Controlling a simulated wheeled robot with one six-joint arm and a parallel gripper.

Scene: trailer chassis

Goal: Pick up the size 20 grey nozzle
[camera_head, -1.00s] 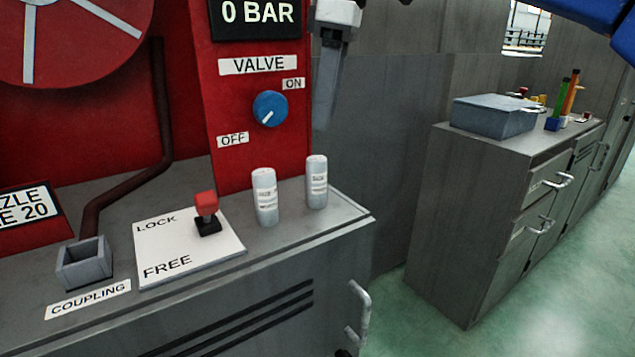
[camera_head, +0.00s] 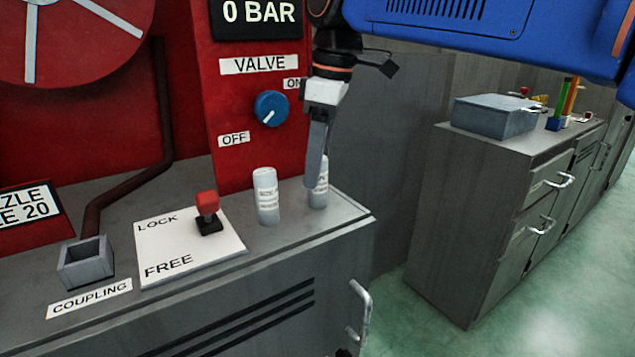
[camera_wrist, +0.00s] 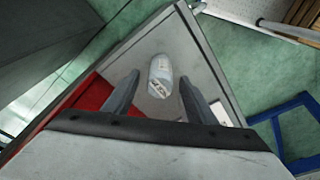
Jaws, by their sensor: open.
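Two grey cylindrical nozzles stand upright near the right end of the grey bench top: a left nozzle (camera_head: 266,197) and a right nozzle (camera_head: 321,194). Their label print is too small to read, so I cannot tell which is size 20. My gripper (camera_head: 315,178) points down at the right nozzle and partly covers it in the head view. In the wrist view, one nozzle (camera_wrist: 160,78) shows beyond and between the tips of my two open fingers, with space on both sides. Nothing is held.
A red-handled lever (camera_head: 207,210) stands on the LOCK/FREE plate (camera_head: 170,252), left of the nozzles. A square coupling socket (camera_head: 86,263) is further left. The red panel with a blue valve knob (camera_head: 271,107) rises behind. A separate cabinet (camera_head: 480,200) stands right across a gap.

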